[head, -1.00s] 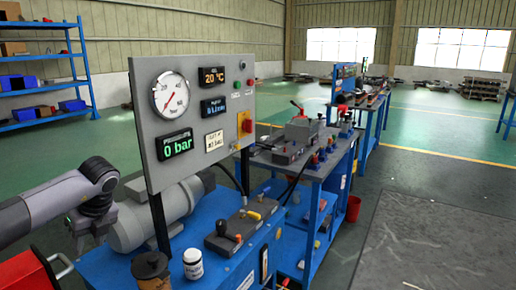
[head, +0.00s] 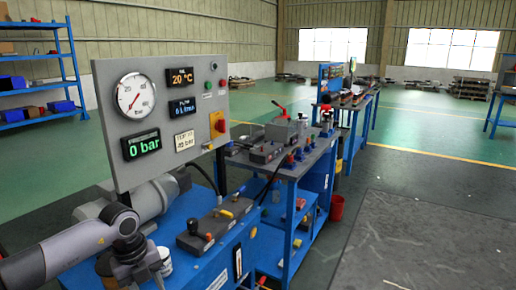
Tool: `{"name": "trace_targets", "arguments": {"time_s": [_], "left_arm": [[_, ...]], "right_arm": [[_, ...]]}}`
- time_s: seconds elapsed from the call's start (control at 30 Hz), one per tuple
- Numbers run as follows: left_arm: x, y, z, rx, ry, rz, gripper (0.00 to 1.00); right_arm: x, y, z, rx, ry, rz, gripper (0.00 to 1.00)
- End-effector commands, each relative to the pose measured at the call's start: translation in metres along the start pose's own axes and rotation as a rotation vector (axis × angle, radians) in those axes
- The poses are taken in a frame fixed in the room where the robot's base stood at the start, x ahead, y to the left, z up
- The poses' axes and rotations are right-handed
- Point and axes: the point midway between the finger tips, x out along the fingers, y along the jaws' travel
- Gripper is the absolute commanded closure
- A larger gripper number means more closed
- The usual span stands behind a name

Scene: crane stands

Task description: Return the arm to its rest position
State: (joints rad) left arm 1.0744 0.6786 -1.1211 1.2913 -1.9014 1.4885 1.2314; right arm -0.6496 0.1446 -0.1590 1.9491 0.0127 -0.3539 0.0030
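My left arm (head: 80,245) comes in from the lower left of the head view, in front of the blue bench's left end. Its gripper is not distinguishable; only grey links and a dark joint show. The arm partly covers a brown can (head: 106,268) and a white jar (head: 163,262) on the bench. My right arm and gripper are not in view. A grey gauge panel (head: 165,105) stands above the bench, with a round dial (head: 136,95) and a display (head: 142,144) reading 0 bar.
A dark floor mat (head: 430,240) lies clear at right.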

Motion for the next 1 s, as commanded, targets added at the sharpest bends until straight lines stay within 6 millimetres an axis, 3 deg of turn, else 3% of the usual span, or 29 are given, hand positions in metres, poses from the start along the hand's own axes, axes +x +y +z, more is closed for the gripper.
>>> {"name": "trace_targets", "arguments": {"time_s": [0.03,0.1,0.2,0.3,0.43,0.57,0.73,0.87,1.0], "left_arm": [[0.019,-0.018,-0.033,0.053,0.097,-0.084,0.58],[0.034,-0.041,-0.075,0.108,0.219,-0.216,0.58],[0.043,-0.07,-0.132,0.146,0.382,-0.418,0.58],[0.04,-0.094,-0.18,0.134,0.524,-0.626,0.58],[0.023,-0.117,-0.223,0.042,0.671,-0.891,0.58],[0.003,-0.129,-0.24,-0.129,0.764,-1.131,0.58],[-0.012,-0.125,-0.232,-0.459,0.8,-1.373,0.58],[-0.005,-0.105,-0.211,-0.767,0.765,-1.475,0.58],[0.021,-0.067,-0.19,-1.123,0.682,-1.489,0.58]], "right_arm": [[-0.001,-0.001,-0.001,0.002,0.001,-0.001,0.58],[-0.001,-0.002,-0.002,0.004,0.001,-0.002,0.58],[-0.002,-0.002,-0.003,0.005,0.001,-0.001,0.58],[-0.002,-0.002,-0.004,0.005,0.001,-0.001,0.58],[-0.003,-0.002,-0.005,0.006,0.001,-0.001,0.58],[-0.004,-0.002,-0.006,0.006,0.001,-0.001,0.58],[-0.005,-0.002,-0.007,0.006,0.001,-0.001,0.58],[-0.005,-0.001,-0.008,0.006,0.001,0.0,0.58],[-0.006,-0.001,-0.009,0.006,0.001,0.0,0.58]]}}
